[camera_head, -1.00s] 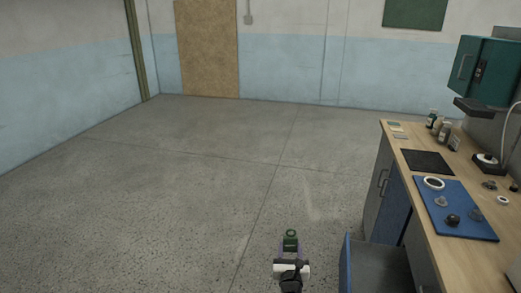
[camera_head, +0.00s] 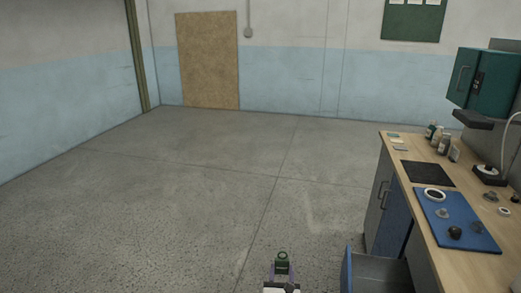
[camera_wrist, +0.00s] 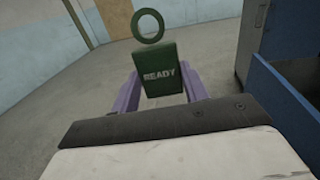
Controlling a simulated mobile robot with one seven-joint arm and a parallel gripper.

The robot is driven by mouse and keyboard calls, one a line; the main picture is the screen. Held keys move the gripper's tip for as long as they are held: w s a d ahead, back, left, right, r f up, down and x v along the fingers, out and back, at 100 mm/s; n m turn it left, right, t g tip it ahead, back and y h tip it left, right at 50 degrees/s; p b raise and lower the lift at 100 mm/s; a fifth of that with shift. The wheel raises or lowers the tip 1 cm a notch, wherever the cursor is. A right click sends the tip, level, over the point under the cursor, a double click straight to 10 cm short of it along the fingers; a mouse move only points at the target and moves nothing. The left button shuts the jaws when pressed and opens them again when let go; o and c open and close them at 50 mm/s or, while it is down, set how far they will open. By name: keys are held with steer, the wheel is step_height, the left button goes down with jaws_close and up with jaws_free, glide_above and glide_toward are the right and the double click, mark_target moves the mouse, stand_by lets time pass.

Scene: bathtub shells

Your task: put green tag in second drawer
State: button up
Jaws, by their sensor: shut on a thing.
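The green tag (camera_wrist: 160,72) carries the word READY and has a ring at its top. It is upright between the two purple fingers of my gripper (camera_wrist: 161,92), which is shut on it. In the head view the tag (camera_head: 282,262) shows at the bottom edge, over the floor and left of the bench. An open blue drawer (camera_head: 376,272) juts out from the bench, to the right of my gripper. Its grey inside shows partly, and I see nothing in it. The drawer (camera_wrist: 290,100) also shows at the right of the wrist view. The tag is outside it.
The wooden bench top (camera_head: 470,264) holds a blue mat (camera_head: 478,236) with small parts, a black mat (camera_head: 428,174) and several bottles. A cabinet with handles (camera_head: 377,208) stands under it. A teal wall box (camera_head: 478,79) hangs above. The floor at left is clear.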

steer(key=shift+s+a+f, duration=0.7)
steer(key=shift+s+f, duration=0.05)
steer(key=shift+f, duration=0.05)
steer(key=s+a+f+n+y, duration=0.1)
steer(key=s+a+f+y, duration=0.1)
steer(key=s+a+f, duration=0.55)
step_height(320, 180, down, 10)
steer(key=s+d+b, duration=0.2)
steer(key=b, duration=0.7)
steer(key=shift+s, duration=0.15)
